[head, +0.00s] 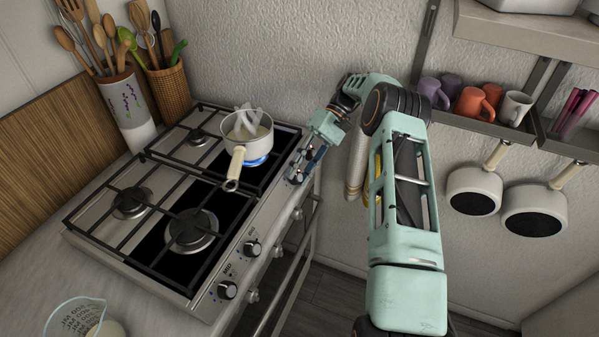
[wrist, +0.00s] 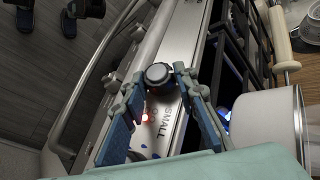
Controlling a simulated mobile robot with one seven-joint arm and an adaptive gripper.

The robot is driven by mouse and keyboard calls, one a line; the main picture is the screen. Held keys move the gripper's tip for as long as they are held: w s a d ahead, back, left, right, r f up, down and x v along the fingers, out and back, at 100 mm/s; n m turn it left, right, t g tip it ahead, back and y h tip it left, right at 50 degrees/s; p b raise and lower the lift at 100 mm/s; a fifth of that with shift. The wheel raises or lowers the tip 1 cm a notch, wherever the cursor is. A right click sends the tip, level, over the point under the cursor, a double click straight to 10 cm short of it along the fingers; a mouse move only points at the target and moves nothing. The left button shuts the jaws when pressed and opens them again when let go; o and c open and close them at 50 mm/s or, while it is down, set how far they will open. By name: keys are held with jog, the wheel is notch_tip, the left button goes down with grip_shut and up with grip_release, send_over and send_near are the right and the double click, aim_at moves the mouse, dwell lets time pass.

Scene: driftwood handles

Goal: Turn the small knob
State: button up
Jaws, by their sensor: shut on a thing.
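The small knob (wrist: 158,75) is a round dark-and-silver dial on the stove's metal front panel, beside the printed word SMALL. In the wrist view my gripper (wrist: 159,82) has its two blue-padded fingers on either side of the knob, shut on it. A red light glows on the panel near the left finger. In the head view my gripper (head: 298,172) is at the far end of the stove's front panel and mostly hides this knob. The stove (head: 140,270) has a blue flame (head: 257,161) lit under a white pot.
The steaming white pot (head: 247,142) stands on the far right burner, its handle pointing toward the front. Other knobs (head: 253,248) line the panel, above a rail (head: 290,290). Utensil holders (head: 128,110) stand at the back left. Mugs (head: 475,103) and hanging pans (head: 474,190) are on the right.

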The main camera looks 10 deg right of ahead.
jog(key=o, duration=1.2)
jog(key=shift+c, duration=0.2)
